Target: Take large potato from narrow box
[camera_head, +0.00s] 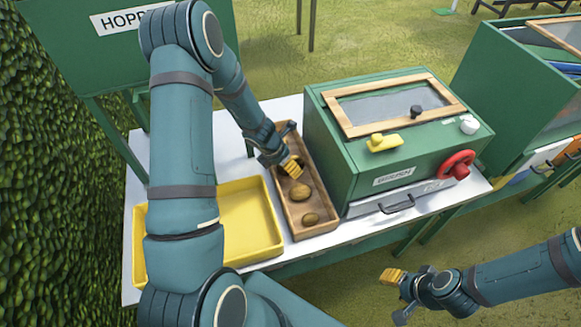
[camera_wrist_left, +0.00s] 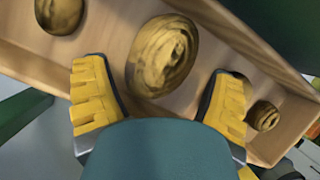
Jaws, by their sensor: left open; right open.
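The narrow box (camera_head: 325,230) is a long wooden tray on the white table, and its inner wall fills much of the left wrist view (camera_wrist_left: 265,45). The large potato (camera_wrist_left: 162,55) lies on its floor between two smaller ones, and shows in the head view (camera_head: 300,192). A small potato (camera_wrist_left: 263,116) lies near one end of the box, and another (camera_wrist_left: 58,15) on the other side. My left gripper (camera_head: 291,167) is over the box, open and empty, its yellow fingers on either side of the large potato in the wrist view. My right gripper (camera_head: 393,287) is open and empty, off the table.
A yellow tray (camera_head: 262,255) stands left of the box, partly hidden by my left arm. A green machine (camera_head: 335,150) with a red knob (camera_head: 457,164) stands close on the right. A hedge (camera_head: 50,180) borders the left. Grass is open at the lower right.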

